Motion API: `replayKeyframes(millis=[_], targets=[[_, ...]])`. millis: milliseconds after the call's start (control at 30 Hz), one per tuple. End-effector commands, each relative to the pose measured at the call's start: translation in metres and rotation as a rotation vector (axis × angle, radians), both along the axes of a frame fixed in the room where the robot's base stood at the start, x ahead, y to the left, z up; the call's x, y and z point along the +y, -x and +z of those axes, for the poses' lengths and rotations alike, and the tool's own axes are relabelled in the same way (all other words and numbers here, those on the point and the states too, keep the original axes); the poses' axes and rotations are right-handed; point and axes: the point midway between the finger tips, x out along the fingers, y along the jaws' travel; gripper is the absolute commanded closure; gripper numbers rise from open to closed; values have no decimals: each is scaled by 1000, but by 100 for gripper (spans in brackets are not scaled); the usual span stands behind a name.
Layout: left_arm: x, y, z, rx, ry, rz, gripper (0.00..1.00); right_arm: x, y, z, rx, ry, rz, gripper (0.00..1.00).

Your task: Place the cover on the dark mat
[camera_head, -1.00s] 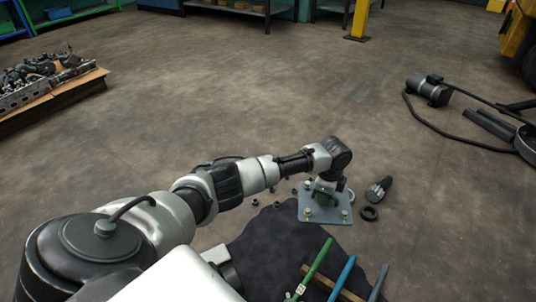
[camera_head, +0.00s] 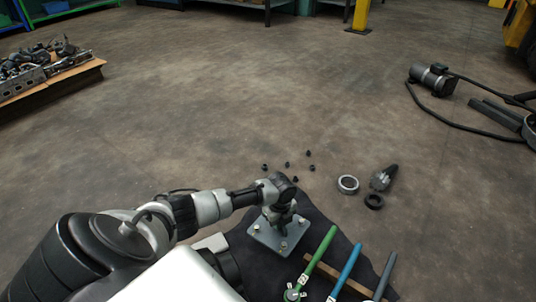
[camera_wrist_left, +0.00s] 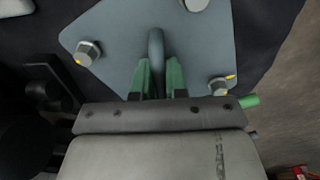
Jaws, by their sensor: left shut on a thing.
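The cover (camera_head: 265,238) is a flat grey plate with bolts near its corners and a loop handle in the middle. My left gripper (camera_head: 284,216) is shut on that handle. In the left wrist view, green fingers (camera_wrist_left: 157,80) close around the handle, and the plate (camera_wrist_left: 205,50) lies flat beneath them. The dark mat (camera_head: 270,278) spreads on the floor under the cover and to its right. I cannot tell whether the plate touches the mat or hangs slightly above it. My right gripper is not in view.
Green (camera_head: 318,256), blue (camera_head: 346,270) and grey (camera_head: 383,278) handled tools lie across a wooden strip at the mat's front. Several small nuts (camera_head: 287,165), a metal ring (camera_head: 348,184), a black ring (camera_head: 374,202) and a dark cylindrical part (camera_head: 383,178) lie beyond.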

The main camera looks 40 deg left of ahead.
Motion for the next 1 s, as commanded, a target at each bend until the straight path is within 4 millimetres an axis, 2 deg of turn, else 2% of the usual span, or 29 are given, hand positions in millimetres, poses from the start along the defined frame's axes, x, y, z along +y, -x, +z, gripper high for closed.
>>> replayKeyframes(millis=[33,100,300,467,700,1000], targets=[[7,8,-10,-2,-1,0,100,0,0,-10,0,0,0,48],[12,17,-15,-2,-1,0,100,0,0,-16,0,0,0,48],[20,29,-21,-3,1,2,100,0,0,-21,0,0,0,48],[20,29,-30,-4,1,1,100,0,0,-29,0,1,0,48],[20,29,-59,-4,0,2,100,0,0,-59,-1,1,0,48],[20,29,-60,-4,0,2,100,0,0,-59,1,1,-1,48]])
